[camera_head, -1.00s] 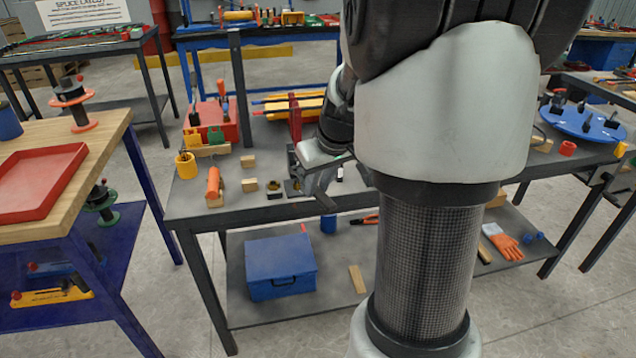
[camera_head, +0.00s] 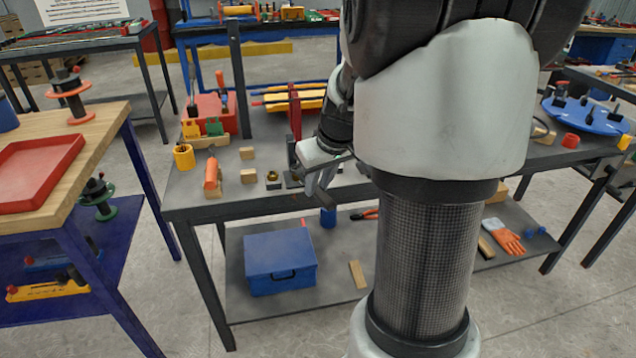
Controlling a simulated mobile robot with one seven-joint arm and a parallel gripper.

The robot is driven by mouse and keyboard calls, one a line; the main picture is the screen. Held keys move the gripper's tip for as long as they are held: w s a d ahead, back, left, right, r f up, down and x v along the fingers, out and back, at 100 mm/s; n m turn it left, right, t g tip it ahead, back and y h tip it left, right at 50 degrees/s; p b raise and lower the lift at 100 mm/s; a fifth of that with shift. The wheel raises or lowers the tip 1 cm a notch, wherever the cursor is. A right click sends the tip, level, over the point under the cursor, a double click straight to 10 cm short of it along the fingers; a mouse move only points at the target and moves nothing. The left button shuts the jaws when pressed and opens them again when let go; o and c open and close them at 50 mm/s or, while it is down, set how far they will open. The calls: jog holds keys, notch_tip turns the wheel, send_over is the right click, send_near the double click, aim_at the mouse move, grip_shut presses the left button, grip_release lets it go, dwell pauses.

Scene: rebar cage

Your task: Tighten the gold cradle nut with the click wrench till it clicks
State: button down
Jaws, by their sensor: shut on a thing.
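My gripper (camera_head: 318,172) is over the front part of the dark workbench, left of my own large arm links. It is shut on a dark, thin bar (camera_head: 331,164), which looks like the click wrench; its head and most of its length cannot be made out. A small gold nut-like piece (camera_head: 272,175) sits on a dark block on the bench, just left of my gripper and apart from it. I cannot tell whether this is the cradle nut. My arm and gripper hide the bench area behind them.
An orange-handled tool (camera_head: 211,172), small wooden blocks (camera_head: 247,153) and a yellow cup (camera_head: 184,157) stand on the bench's left. A red upright frame (camera_head: 295,112) stands behind my gripper. A blue box (camera_head: 281,262) is on the lower shelf.

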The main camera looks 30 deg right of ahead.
jog(key=shift+f, duration=1.05)
jog(key=shift+a+p, duration=0.2)
jog(key=shift+p, duration=0.2)
jog(key=shift+a+m+p, duration=0.3)
jog(key=shift+m+p, duration=0.1)
jog(key=shift+p, duration=0.05)
jog(key=shift+a, duration=0.1)
jog(key=shift+w+a+m+h+p, duration=0.25)
jog(key=shift+a+m+h+p, duration=0.6)
jog(key=shift+p, duration=1.7)
jog(key=shift+w+a+m+g+h+p, duration=0.2)
jog(key=shift+a+m+p, duration=0.45)
jog(key=shift+p, duration=0.85)
jog(key=shift+w+a+m+g+h+p, duration=0.1)
jog(key=shift+w+a+m+p, duration=0.15)
jog(key=shift+a+m+p, duration=0.8)
jog(key=shift+w+a+m+g+h+p, duration=0.2)
jog(key=shift+m+p, duration=0.25)
jog(key=shift+p, duration=1.45)
jog(key=shift+d+f+b, duration=0.1)
jog(key=shift+d+b, duration=0.15)
jog(key=shift+b, duration=0.05)
jog(key=shift+d+n+y+b, duration=0.15)
jog(key=shift+n+y+b, duration=0.1)
jog(key=shift+n+b, duration=0.1)
jog(key=shift+s, duration=0.1)
